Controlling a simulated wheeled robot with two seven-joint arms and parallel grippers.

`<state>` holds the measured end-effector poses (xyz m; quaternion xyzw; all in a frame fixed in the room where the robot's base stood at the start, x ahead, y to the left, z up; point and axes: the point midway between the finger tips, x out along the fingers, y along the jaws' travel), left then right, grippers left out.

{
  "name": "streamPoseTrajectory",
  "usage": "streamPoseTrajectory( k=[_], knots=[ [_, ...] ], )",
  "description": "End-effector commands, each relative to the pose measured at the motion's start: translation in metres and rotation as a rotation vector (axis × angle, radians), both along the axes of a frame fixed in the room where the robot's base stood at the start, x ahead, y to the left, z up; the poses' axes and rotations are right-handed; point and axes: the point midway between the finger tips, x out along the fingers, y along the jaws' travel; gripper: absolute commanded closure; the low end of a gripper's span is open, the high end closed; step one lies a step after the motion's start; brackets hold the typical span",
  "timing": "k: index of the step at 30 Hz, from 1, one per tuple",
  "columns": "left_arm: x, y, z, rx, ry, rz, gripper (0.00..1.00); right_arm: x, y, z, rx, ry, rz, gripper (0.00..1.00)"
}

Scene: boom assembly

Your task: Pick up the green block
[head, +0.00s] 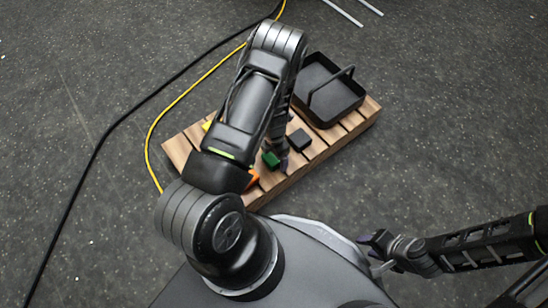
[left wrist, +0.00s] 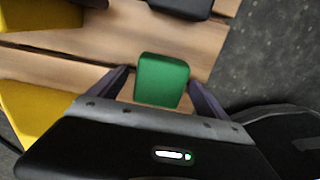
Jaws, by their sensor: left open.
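The green block (left wrist: 161,80) lies on the wooden slatted board in the left wrist view. It also shows in the head view (head: 270,160), partly hidden by my left arm. My left gripper (left wrist: 163,88) is open, with one dark finger on each side of the green block. I cannot tell whether the fingers touch it. In the head view the left gripper (head: 277,157) is mostly covered by the arm. My right gripper (head: 374,250) is at the lower right, away from the board; its jaws are too small to judge.
The wooden board (head: 330,145) carries a black tray with a handle (head: 322,107) and a black block (head: 299,139). Yellow pieces (left wrist: 30,110) and an orange piece (head: 253,178) lie near the left arm. A yellow cable (head: 163,112) and a black cable (head: 104,140) cross the floor.

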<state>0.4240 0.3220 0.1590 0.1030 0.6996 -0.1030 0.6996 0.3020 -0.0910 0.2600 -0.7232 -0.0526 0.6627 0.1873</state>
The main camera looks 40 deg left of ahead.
Motion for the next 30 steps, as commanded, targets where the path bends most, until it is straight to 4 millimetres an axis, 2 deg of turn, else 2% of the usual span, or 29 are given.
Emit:
streamPoseTrajectory(
  k=[5,30],
  knots=[
    [0.0000,0.0000,0.0001,0.000,0.000,0.000,0.14,-0.0001,0.0000,0.0000,0.000,0.000,0.000,0.64],
    [0.0000,0.0000,0.0001,0.000,0.000,0.000,0.83,-0.0002,0.0000,0.0000,0.000,0.000,0.000,0.64]
  ],
)
